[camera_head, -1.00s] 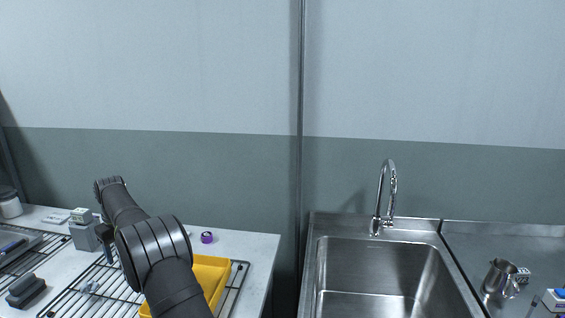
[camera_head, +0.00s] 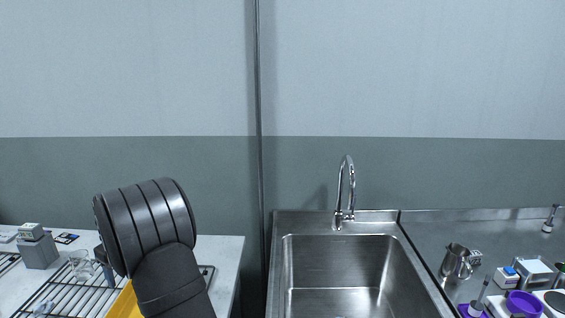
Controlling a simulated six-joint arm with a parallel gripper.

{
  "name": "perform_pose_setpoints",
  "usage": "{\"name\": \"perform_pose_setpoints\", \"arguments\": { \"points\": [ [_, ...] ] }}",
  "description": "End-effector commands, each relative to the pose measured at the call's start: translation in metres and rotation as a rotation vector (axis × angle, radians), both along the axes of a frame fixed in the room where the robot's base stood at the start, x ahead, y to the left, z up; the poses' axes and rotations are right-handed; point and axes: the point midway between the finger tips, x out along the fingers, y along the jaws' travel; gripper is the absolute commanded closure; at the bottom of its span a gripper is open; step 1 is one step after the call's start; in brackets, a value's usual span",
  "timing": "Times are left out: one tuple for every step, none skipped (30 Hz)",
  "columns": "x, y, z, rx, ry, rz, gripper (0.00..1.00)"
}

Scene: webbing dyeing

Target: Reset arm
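My black arm (camera_head: 150,235) rises from the bottom left of the head view, over the left counter. Its thick ribbed joint is nearest the camera. My gripper is not visible; the arm's far end is hidden behind this joint or out of view. The arm covers most of a yellow tray (camera_head: 125,303) on the wire rack.
A wire rack (camera_head: 75,292), a glass (camera_head: 80,264) and a grey block (camera_head: 38,250) are on the left counter (camera_head: 222,262). A steel sink (camera_head: 338,273) with a tall faucet (camera_head: 345,190) is central. A metal pitcher (camera_head: 455,261) and purple bowl (camera_head: 523,303) stand right.

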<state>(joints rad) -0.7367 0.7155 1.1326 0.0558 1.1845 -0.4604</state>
Motion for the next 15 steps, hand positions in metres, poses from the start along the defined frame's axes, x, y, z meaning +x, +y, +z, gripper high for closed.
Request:
{"name": "perform_pose_setpoints", "arguments": {
  "points": [
    [-0.003,-0.009,0.000,-0.001,0.001,-0.002,0.36],
    [-0.004,-0.014,0.000,-0.001,0.001,-0.002,0.36],
    [-0.006,-0.021,-0.001,-0.001,0.001,-0.002,0.36],
    [-0.007,-0.025,-0.001,0.000,-0.001,-0.002,0.36],
    [-0.009,-0.030,-0.002,-0.001,0.001,-0.002,0.36],
    [-0.012,-0.023,-0.008,-0.002,0.002,0.002,0.36],
    [-0.013,-0.017,-0.011,-0.002,0.001,0.003,0.36],
    [-0.014,-0.012,-0.013,-0.002,0.001,0.003,0.36],
    [-0.016,-0.006,-0.017,-0.002,0.001,0.003,0.36],
    [-0.017,-0.003,-0.019,-0.002,0.001,0.002,0.36],
    [-0.018,0.001,-0.021,-0.001,0.001,0.002,0.36],
    [-0.020,0.005,-0.023,0.000,0.000,0.001,0.36],
    [-0.020,0.007,-0.025,0.000,0.000,0.001,0.36],
    [-0.021,0.010,-0.026,-0.001,0.001,0.001,0.36],
    [-0.022,0.012,-0.028,-0.001,0.001,0.001,0.36]
  ]
}}
